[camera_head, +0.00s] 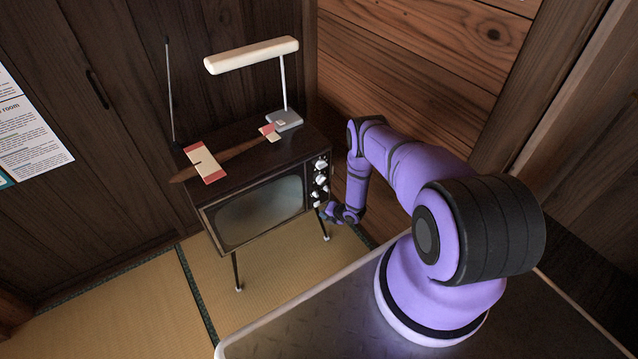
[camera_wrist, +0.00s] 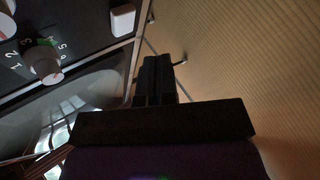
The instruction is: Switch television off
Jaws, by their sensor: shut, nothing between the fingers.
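The television (camera_head: 257,211) is a dark wooden set on thin legs, with a rounded grey screen that shows no clear picture in the head view. White knobs (camera_head: 320,180) run down the panel right of the screen. The wrist view shows a numbered white dial (camera_wrist: 46,68) and a white rectangular button (camera_wrist: 123,18) near the panel's edge. My gripper (camera_head: 327,212) is low beside the panel's lower right corner. In the wrist view my gripper (camera_wrist: 156,62) is shut and empty, its fingers just beyond the set's edge below the button. I cannot tell whether it touches the television.
A lamp (camera_head: 250,55) and a brown pointed object with cream-and-red pieces (camera_head: 204,163) are on top of the set. An antenna (camera_head: 169,90) stands behind. Wooden walls close in behind and to the right. The tatami floor (camera_head: 130,310) is clear in front.

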